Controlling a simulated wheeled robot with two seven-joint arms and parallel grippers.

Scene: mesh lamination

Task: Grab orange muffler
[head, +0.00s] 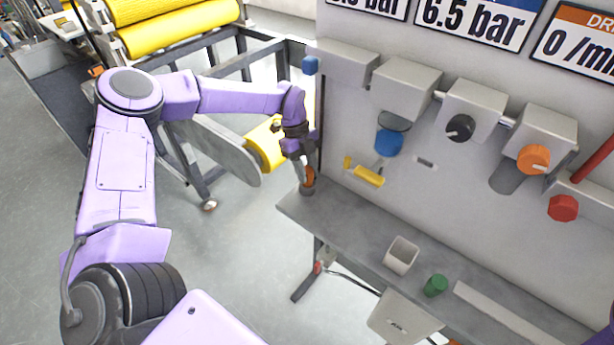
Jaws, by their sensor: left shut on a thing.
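My left arm reaches in from the left, and its gripper (304,173) points down at the far left end of the grey bench shelf. My right gripper is not in view; only a small purple bit shows at the right edge.
The grey shelf (345,222) runs along a wall panel with an orange knob (533,159), a black knob (460,128), a blue cap (389,142) and a yellow lever (364,172). Yellow rollers (180,27) stand behind my arm.

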